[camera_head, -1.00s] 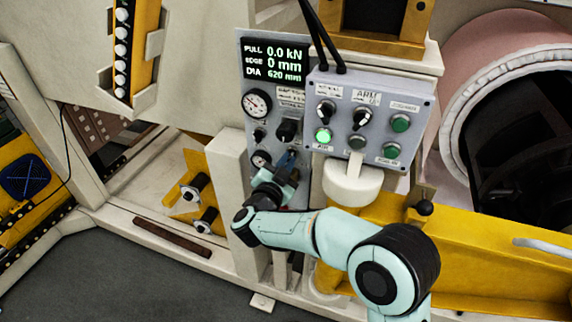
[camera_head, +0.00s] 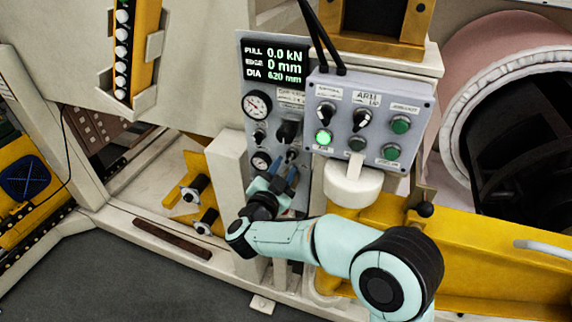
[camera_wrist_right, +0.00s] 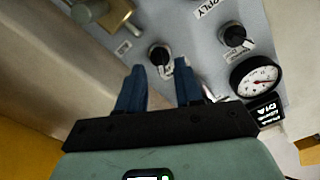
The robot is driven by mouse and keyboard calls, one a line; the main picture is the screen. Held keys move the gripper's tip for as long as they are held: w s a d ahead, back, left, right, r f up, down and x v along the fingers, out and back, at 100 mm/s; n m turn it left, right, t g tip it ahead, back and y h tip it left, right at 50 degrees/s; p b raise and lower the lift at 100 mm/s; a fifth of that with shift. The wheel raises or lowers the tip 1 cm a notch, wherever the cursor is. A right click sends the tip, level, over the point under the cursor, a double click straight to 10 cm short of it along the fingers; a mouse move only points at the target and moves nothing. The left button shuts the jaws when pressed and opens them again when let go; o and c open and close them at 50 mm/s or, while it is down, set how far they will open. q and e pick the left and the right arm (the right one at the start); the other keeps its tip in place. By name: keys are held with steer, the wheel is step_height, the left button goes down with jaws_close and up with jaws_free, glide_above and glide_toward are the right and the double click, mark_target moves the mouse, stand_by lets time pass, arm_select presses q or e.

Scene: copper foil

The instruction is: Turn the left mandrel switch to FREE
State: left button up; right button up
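A grey panel (camera_head: 245,90) holds dark knobs, including a large black knob (camera_head: 288,131) and a small knob (camera_head: 260,137). A box with two black rotary switches, a left one (camera_head: 326,113) and a right one (camera_head: 362,119), is at its right. The labels are too small to tell which is the left mandrel switch. My right gripper (camera_head: 286,170) is open and empty at the panel's lower part. In the right wrist view its blue fingers (camera_wrist_right: 160,88) point toward a black knob with a white pointer (camera_wrist_right: 160,56), apparently without gripping it. My left gripper is out of view.
The right wrist view shows a gauge (camera_wrist_right: 255,77), another knob (camera_wrist_right: 232,36) and a brass fitting (camera_wrist_right: 115,16). A white cylinder (camera_head: 352,185) and yellow beam (camera_head: 480,245) stand right of the gripper.

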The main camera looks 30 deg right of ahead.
steer(key=v, duration=1.1)
